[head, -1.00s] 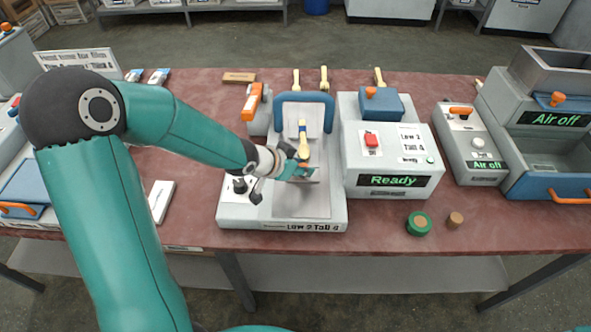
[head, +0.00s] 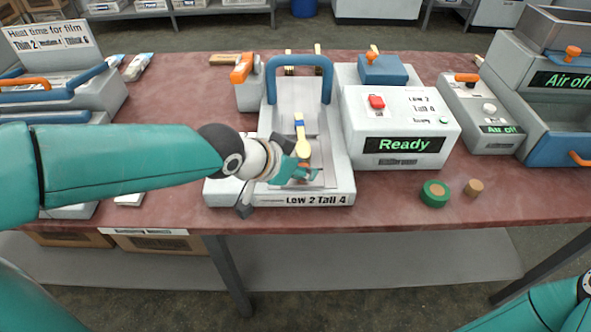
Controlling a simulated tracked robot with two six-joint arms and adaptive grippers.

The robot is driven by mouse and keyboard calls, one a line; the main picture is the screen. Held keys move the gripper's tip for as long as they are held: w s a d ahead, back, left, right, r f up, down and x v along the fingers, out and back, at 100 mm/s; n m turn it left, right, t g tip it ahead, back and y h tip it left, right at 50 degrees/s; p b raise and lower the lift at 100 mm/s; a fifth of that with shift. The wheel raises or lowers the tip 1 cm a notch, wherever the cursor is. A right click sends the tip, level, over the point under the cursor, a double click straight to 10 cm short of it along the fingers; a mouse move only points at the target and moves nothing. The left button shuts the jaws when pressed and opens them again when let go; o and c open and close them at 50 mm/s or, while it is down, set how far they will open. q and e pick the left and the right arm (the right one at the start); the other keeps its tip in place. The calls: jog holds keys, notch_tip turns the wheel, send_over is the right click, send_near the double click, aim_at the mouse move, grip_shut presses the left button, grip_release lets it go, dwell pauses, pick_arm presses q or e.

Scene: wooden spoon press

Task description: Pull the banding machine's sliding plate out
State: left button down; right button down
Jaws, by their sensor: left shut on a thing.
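The banding machine (head: 345,187) is a pale grey base with a blue arch at its back and a "Low 2 Tall 4" label on its front. Its sliding plate (head: 318,150) is grey metal and sits near the front of the base, forward of the arch. A pale wooden spoon (head: 302,149) with a blue band lies on the plate. My left gripper (head: 303,175) is shut at the plate's front edge, just in front of the spoon. The teal gripper hides its exact contact. My right gripper is out of view; only part of that arm shows at the bottom right.
The control box (head: 400,145) reading "Ready" stands just right of the machine. A green roll (head: 434,194) and a small brown cylinder (head: 473,187) lie on the red table in front. An orange-handled device (head: 248,90) stands at the machine's back left.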

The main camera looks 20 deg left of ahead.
pick_arm(q)
jog(key=shift+s+d, duration=0.1)
jog(key=c, duration=1.2)
grip_release()
jog(key=o, duration=0.3)
jog(key=shift+s, duration=0.1)
jog(key=shift+o, duration=0.2)
jog(key=shift+s+a+r, duration=0.2)
jog(key=shift+s+r, duration=0.05)
jog(key=shift+r, duration=0.2)
jog(key=v, duration=1)
jog(key=shift+s+r, duration=0.25)
jog(key=shift+s, duration=0.05)
jog(key=shift+a, duration=0.1)
